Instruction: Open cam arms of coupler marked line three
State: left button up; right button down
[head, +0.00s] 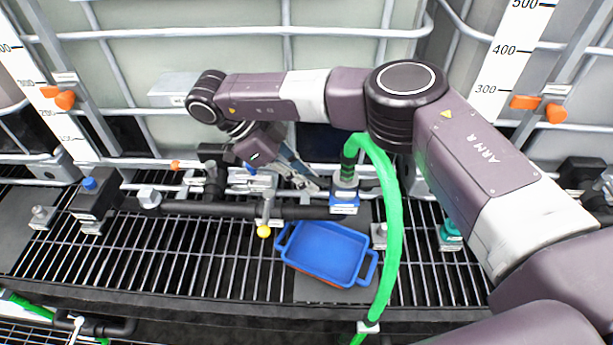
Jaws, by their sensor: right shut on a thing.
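A coupler (345,185) with a blue base and a pale label stands on the grating, with a green hose (391,215) rising from its top and arching down to the right. The marking on its label is too small to read. My right gripper (314,185) reaches down from the upper left to the coupler's left side. It is shut on what looks like the coupler's left cam arm, which is mostly hidden by the fingers. I cannot tell the angle of either cam arm. My left gripper is out of view.
A blue tray (324,252) lies on the grating in front of the coupler. A yellow-knobbed valve handle (264,231) stands left of it on a black pipe (240,209). A teal-capped fitting (450,236) stands right of the hose. Caged tanks line the back.

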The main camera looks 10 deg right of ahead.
jog(key=c, duration=1.9)
grip_release()
jog(key=v, duration=1.2)
